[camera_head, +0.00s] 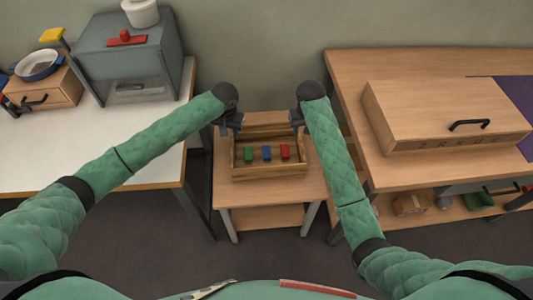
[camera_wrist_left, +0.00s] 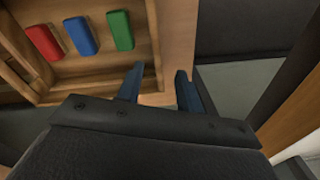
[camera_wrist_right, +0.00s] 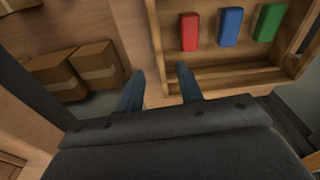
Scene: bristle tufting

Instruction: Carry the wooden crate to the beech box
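The wooden crate (camera_head: 270,172) stands on a small low wooden table between my arms. It holds a green, a blue and a red block; it also shows in the left wrist view (camera_wrist_left: 95,92) and the right wrist view (camera_wrist_right: 230,80). My left gripper (camera_head: 232,126) is open at the crate's left wall, one finger on each side of it in the left wrist view (camera_wrist_left: 159,86). My right gripper (camera_head: 297,119) is open at the right wall, its fingers (camera_wrist_right: 160,86) likewise either side. A large pale box (camera_head: 430,112), seemingly the beech box, has a black handle and lettering on its front.
The box sits on a wooden bench (camera_head: 345,75) at right, beside a purple mat (camera_head: 505,95). Its lower shelf holds small items. A white table (camera_head: 150,155) at left bears a grey cabinet (camera_head: 130,60) and a small wooden box (camera_head: 50,90) with a blue pan (camera_head: 37,66).

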